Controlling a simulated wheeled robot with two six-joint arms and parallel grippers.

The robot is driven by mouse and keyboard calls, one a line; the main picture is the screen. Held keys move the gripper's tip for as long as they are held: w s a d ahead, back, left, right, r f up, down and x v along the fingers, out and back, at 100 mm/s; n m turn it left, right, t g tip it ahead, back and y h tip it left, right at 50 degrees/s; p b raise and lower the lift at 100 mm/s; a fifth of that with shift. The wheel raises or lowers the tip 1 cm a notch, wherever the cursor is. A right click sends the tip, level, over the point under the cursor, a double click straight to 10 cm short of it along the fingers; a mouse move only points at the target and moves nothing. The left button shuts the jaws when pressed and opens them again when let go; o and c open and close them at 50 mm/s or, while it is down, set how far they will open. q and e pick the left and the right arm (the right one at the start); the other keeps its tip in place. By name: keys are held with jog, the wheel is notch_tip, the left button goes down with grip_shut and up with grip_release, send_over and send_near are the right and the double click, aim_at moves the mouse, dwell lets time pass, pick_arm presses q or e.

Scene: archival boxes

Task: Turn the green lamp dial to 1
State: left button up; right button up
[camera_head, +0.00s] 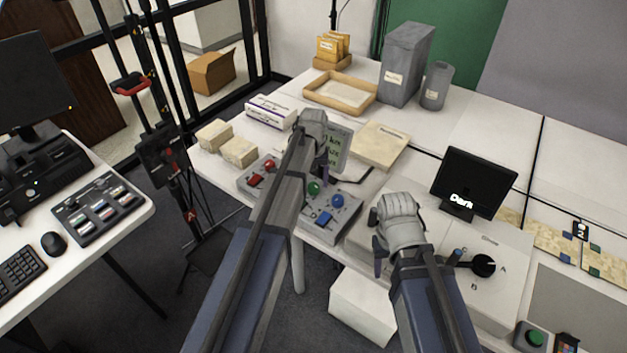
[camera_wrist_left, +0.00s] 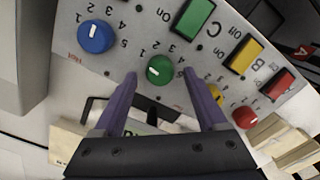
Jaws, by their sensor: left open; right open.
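The green dial (camera_wrist_left: 160,71) sits on a grey control panel (camera_wrist_left: 140,25), with small printed numbers around it. Its white mark lies on the left side of its face in the left wrist view; I cannot tell exactly which number it points at. My left gripper (camera_wrist_left: 160,75) is open, its two purple fingers on either side of the green dial; contact is not clear. In the head view the green dial (camera_head: 314,188) shows beside my left arm, and the left gripper's (camera_head: 325,160) fingertips are hard to make out. My right gripper (camera_head: 377,245) is open and empty over the table.
A blue dial (camera_wrist_left: 96,36), a yellow dial (camera_wrist_left: 215,92) and a red dial (camera_wrist_left: 246,117) are nearby. Green, yellow and red switches line the panel. A dark screen (camera_head: 474,180) and a black A/B knob (camera_head: 484,265) stand to the right. A box (camera_head: 380,145) lies behind the panel.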

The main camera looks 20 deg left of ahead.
aim_at(314, 185)
pick_arm(q)
notch_tip(314, 185, up, 7)
jog(key=p, duration=0.6)
jog(key=shift+f, duration=0.1)
jog(key=s+d+m, duration=0.2)
jog(key=s+d, duration=0.2)
jog(key=s, duration=0.4)
jog(key=s+d+m, duration=0.2)
jog(key=s+d, duration=0.3)
jog(key=s, duration=0.3)
jog(key=s+d+m+y, duration=0.1)
jog(key=s+d+m, duration=0.2)
jog(key=s, duration=0.5)
jog(key=shift+d, duration=0.65)
jog(key=shift+s, duration=0.1)
